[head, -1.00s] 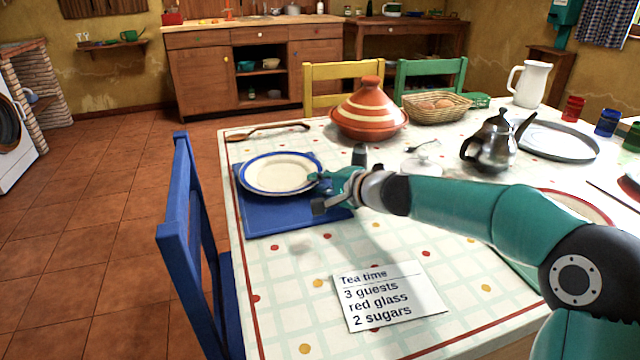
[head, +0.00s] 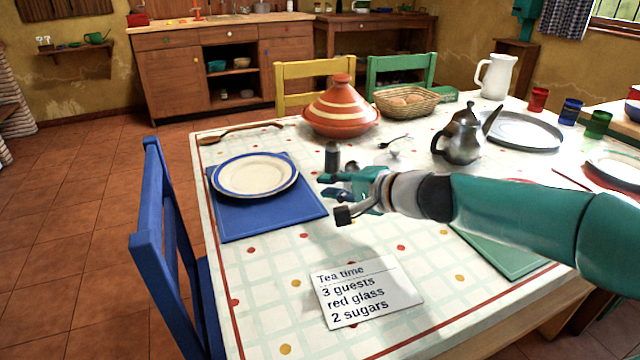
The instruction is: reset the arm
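My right arm (head: 520,215) reaches in from the right over the table. My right gripper (head: 334,197) is above the cloth, just right of the blue mat (head: 265,222) and the blue-rimmed plate (head: 253,176). Its fingers are spread apart with nothing visible between them, and it looks clear of the plate. My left gripper is not in view.
A dark grey cylinder (head: 332,155) stands just behind the gripper. The tagine (head: 341,110), metal teapot (head: 461,138), bread basket (head: 407,103) and white jug (head: 495,76) stand farther back. A note card (head: 366,292) lies in front. A blue chair (head: 160,240) is at left.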

